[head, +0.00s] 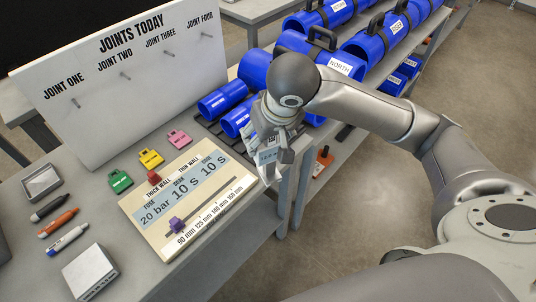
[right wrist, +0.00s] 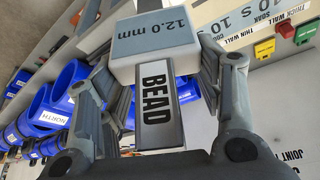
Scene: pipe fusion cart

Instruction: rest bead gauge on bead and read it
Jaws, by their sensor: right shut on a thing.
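Small blue pipes (head: 222,98) lie just behind and left of the gripper in the head view. A larger blue pipe labelled NORTH (head: 341,68) is behind my wrist. The gripper hides the gauge's lower end, so I cannot tell whether it touches a pipe or bead. My left gripper is out of view.
A settings board (head: 163,240) with a purple slider (head: 177,225) lies left of the gripper. Green (head: 120,181), yellow (head: 151,159) and pink (head: 179,139) tags lie behind it. A JOINTS TODAY board (head: 130,95) stands at the back. Pens and a white box (head: 90,272) are at left.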

